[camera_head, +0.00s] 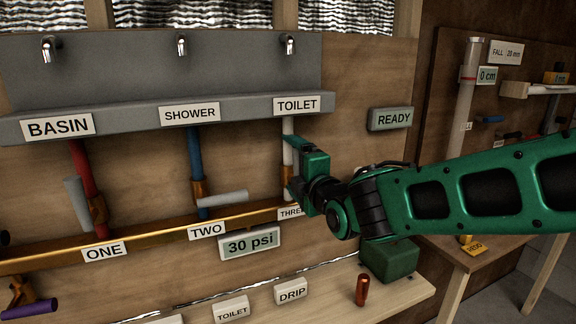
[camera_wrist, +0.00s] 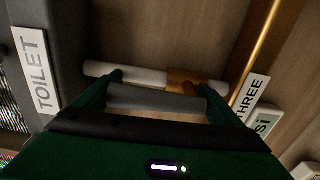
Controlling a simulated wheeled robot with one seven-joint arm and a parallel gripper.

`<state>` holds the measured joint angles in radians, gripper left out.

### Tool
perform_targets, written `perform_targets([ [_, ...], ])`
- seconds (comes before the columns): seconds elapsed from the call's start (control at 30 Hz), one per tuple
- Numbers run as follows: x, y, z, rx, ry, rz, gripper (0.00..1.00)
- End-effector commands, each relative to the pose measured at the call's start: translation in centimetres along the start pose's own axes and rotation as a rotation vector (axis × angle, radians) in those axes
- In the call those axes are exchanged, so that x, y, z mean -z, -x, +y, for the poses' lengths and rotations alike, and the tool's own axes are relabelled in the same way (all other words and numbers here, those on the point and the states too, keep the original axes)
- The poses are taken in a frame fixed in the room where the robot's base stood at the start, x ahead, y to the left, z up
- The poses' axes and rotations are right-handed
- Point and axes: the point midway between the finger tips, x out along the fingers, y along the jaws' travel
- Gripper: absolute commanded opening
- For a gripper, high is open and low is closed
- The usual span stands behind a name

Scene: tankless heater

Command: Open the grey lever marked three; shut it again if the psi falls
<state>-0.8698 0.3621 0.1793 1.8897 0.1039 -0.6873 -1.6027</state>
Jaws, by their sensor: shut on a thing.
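The lever marked three is a grey bar (camera_wrist: 155,98) in the wrist view, lying close in front of the white pipe (camera_wrist: 125,72) and roughly along it. Its brass valve (camera_wrist: 185,80) shows just behind. My gripper (camera_wrist: 160,97) is shut on this lever, with a finger at each side of it. In the head view my green gripper (camera_head: 308,172) covers the lever, beside the toilet pipe (camera_head: 288,155) and above the partly hidden THREE label (camera_head: 290,212). The pressure display (camera_head: 251,244) reads 30 psi.
Lever one (camera_head: 76,203) slants along the red pipe; lever two (camera_head: 222,198) sticks out rightward from the blue pipe. A panel (camera_head: 391,118) reads READY. A brass rail (camera_head: 150,238) runs below the valves.

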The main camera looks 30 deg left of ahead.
Motion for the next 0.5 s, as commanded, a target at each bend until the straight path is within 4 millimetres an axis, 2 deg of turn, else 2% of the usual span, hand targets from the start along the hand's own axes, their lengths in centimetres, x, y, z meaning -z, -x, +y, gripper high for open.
perform_targets([
  [0.23,-0.46,0.03,-0.14,0.003,0.008,-0.007,0.41],
  [0.27,-0.47,0.03,-0.14,0.003,0.008,-0.007,0.95],
  [0.3,-0.48,0.04,-0.14,0.003,0.008,-0.007,1.0],
  [0.5,-0.35,0.09,-0.09,0.002,0.004,-0.005,1.0],
])
